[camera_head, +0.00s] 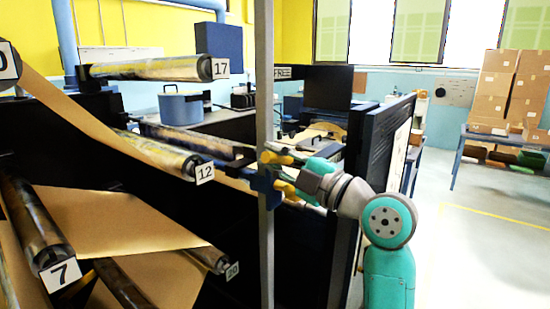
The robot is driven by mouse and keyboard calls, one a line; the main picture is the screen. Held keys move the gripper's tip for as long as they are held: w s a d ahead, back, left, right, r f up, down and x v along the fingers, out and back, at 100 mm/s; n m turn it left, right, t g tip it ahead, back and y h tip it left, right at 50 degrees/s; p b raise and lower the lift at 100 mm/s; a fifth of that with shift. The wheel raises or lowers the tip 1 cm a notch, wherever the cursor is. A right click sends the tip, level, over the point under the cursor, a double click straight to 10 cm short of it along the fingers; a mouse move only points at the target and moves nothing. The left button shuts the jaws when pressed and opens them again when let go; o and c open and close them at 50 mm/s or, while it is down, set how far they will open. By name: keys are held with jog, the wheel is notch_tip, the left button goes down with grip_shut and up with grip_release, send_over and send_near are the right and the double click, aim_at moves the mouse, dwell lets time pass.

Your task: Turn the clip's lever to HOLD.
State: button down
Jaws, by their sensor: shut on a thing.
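A blue clip (264,186) sits on a grey upright post (266,120) in the middle of the head view. My gripper (279,173), with yellow and grey parts, reaches in from the right and is shut at the clip. Its fingers cover the clip's lever, so the lever's shape and exact angle cannot be made out. I see no HOLD label in this view.
Numbered rollers 17 (150,69), 12 (160,152) and 7 (38,225) lie left of the post, with brown kraft paper (120,222) between them. A dark panel (376,140) stands close behind my arm. The floor at right is open.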

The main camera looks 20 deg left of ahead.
jog(key=c, duration=1)
grip_release()
jog(key=shift+f, duration=0.15)
jog(key=v, duration=1.2)
